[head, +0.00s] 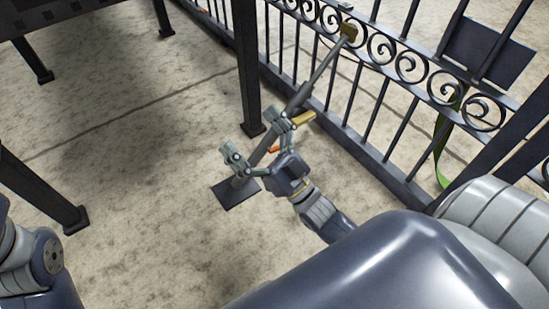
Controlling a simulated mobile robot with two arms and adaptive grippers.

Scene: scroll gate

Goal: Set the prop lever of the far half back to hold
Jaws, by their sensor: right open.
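The scroll gate (385,85) is a dark barred leaf with a row of scrolls. A grey prop rod (318,72) slopes from a yellowish bracket (349,32) on it down to a dark floor plate (236,192). A short yellow bar (303,118), which looks like the prop lever, sticks out beside the rod, partly hidden by a finger. My right gripper (257,139) is open, its fingers spread on either side of the lower rod. I cannot tell whether it touches the rod or lever. My left gripper is out of the frame.
A dark post (247,60) stands close behind the rod. A small orange piece (273,150) shows by the gripper. A dark panel (487,52) and green strap (441,140) are on the gate at right. A dark table (50,15) stands upper left.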

